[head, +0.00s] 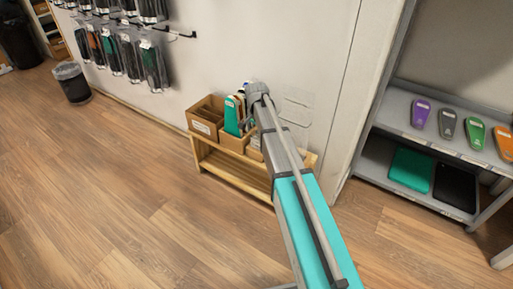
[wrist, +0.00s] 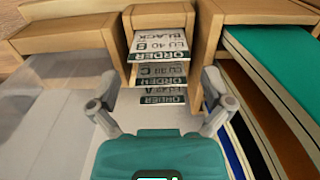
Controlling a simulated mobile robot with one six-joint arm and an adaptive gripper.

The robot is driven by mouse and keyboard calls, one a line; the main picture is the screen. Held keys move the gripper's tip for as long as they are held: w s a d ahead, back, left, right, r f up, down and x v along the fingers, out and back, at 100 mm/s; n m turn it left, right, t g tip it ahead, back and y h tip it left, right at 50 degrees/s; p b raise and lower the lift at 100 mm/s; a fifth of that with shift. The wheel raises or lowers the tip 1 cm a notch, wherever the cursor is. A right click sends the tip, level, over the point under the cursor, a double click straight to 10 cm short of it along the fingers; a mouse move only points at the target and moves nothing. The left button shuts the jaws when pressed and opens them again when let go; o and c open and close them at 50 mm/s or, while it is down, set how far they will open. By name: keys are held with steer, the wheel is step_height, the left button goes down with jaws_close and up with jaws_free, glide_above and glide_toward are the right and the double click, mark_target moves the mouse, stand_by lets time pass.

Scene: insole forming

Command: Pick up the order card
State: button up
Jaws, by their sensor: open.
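Order cards with dark green ORDER headings show in the wrist view in the middle wooden box: a top card reading B BLACK EU 40 (wrist: 162,42), a C card (wrist: 163,75) below it, and an A card (wrist: 163,94) lowest. My gripper (wrist: 160,84) is open, its two fingers spread to either side of the lower cards, with nothing seen between them in its grasp. I cannot tell how far the fingertips are from the cards. In the head view my arm covers the gripper and the cards.
A low wooden bench (head: 230,168) against the wall carries a brown box (head: 205,118) and teal insoles (head: 232,116). In the wrist view, a teal insole (wrist: 280,62) stands close at right. A grey shelf (head: 407,134) stands right; a bin (head: 73,84) is far left. The wooden floor is clear.

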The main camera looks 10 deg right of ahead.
mark_target(257, 141)
steer(key=shift+f+b, duration=2.35)
steer(key=shift+f, duration=0.15)
steer(key=shift+c, duration=0.3)
steer(key=c, duration=0.3)
